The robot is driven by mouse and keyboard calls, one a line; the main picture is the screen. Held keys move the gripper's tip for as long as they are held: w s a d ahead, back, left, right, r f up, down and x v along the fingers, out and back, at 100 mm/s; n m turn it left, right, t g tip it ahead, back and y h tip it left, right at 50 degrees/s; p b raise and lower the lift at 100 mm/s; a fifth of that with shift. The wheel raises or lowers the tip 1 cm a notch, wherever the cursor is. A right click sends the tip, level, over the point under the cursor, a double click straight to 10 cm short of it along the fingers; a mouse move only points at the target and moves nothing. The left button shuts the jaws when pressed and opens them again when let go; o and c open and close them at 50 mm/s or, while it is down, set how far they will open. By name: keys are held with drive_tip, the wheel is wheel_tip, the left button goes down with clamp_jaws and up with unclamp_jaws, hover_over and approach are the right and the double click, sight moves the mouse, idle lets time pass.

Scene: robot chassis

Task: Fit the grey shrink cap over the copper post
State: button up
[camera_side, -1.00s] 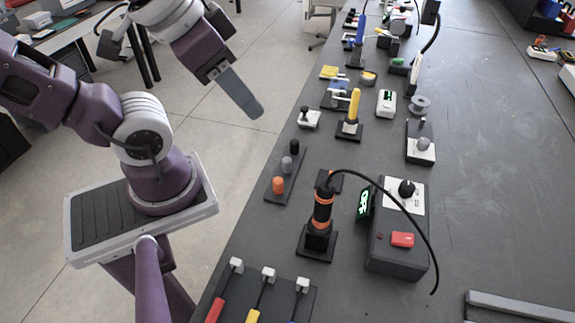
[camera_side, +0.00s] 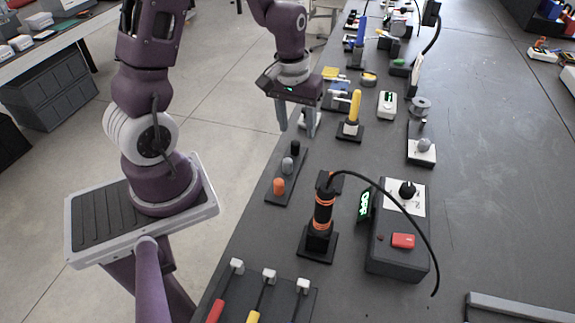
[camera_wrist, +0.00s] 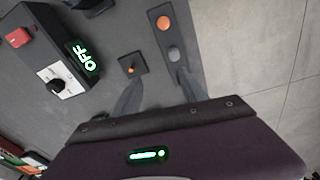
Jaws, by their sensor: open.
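The grey shrink cap (camera_side: 287,164) stands on a narrow dark strip (camera_side: 272,199) between an orange cap (camera_side: 279,187) and a black cap (camera_side: 295,146). It also shows in the wrist view (camera_wrist: 174,53), just beyond the right fingertip; the black cap is hidden there. The copper post (camera_wrist: 131,69) is a small orange-brown peg on a dark square base in the wrist view, left of the strip. In the side view the post is not visible, seemingly behind the black-and-orange tool. My gripper (camera_side: 297,134) is open and empty, pointing down near the strip's far end.
A black-and-orange upright tool (camera_side: 322,212) with a curved cable stands near a control box (camera_side: 398,240) whose display (camera_wrist: 83,58) reads OFF. A yellow-handled tool (camera_side: 353,110) stands right of my gripper. Cable connectors (camera_side: 268,276) lie in front. The table's right side is mostly clear.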

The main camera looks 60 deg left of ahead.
drive_tip(key=n+g, duration=0.1)
drive_tip(key=n, duration=0.1)
hover_over(287, 161)
wheel_tip(287, 161, down, 8)
drive_tip(key=shift+w+a+r, duration=0.1)
drive_tip(key=shift+r, duration=0.05)
wheel_tip(287, 161, down, 7)
drive_tip(key=shift+r, duration=0.2)
clamp_jaws()
